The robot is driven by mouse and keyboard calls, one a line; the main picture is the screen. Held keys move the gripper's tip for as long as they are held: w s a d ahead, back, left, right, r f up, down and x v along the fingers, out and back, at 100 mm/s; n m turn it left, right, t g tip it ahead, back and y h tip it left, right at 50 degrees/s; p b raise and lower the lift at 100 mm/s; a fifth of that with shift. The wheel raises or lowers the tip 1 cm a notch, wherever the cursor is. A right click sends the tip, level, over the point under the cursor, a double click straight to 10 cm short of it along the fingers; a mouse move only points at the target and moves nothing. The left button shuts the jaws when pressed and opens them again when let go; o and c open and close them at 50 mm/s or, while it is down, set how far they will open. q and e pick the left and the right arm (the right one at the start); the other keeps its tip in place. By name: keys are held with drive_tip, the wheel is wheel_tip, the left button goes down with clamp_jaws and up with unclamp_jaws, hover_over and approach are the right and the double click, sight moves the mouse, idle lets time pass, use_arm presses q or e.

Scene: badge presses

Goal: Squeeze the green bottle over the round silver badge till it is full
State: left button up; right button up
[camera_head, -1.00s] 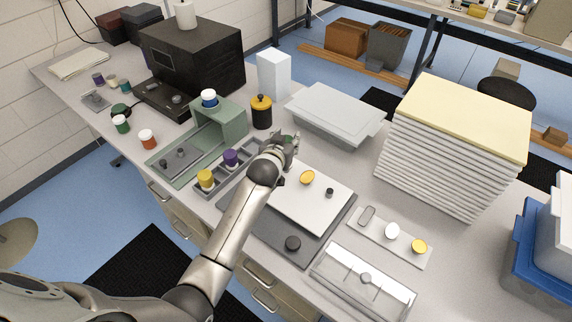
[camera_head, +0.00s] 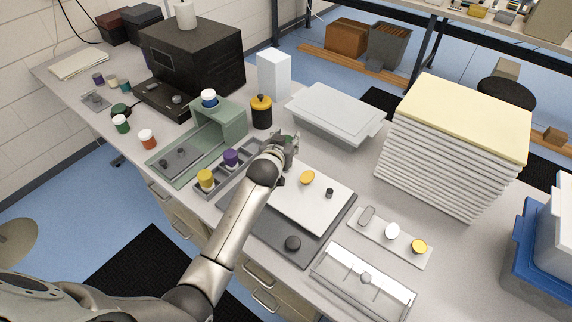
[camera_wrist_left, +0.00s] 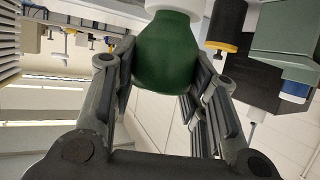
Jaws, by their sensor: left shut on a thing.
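My left gripper (camera_head: 287,145) is over the upper left edge of the white slab. It is shut on the green bottle (camera_wrist_left: 168,52); in the left wrist view the fingers press its sides. That view is upside down, and a white part (camera_wrist_left: 175,7) of the bottle lies at its top edge. In the head view only a bit of green shows between the fingers. I cannot make out a round silver badge for sure; the area under the gripper is hidden. A round yellow badge (camera_head: 307,177) lies on the white slab (camera_head: 298,206). My right gripper is not in view.
A black canister with a yellow lid (camera_head: 261,112) stands just beyond the gripper. A green stand (camera_head: 219,119) and grey tray with yellow and purple bottles (camera_head: 206,180) are to the left. A grey lidded box (camera_head: 335,115) and stacked white boards (camera_head: 450,150) are right.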

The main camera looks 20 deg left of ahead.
use_arm(q)
drive_tip(key=shift+r, duration=0.15)
idle(0.3)
wheel_tip(320, 180, up, 6)
drive_tip(key=p, duration=0.6)
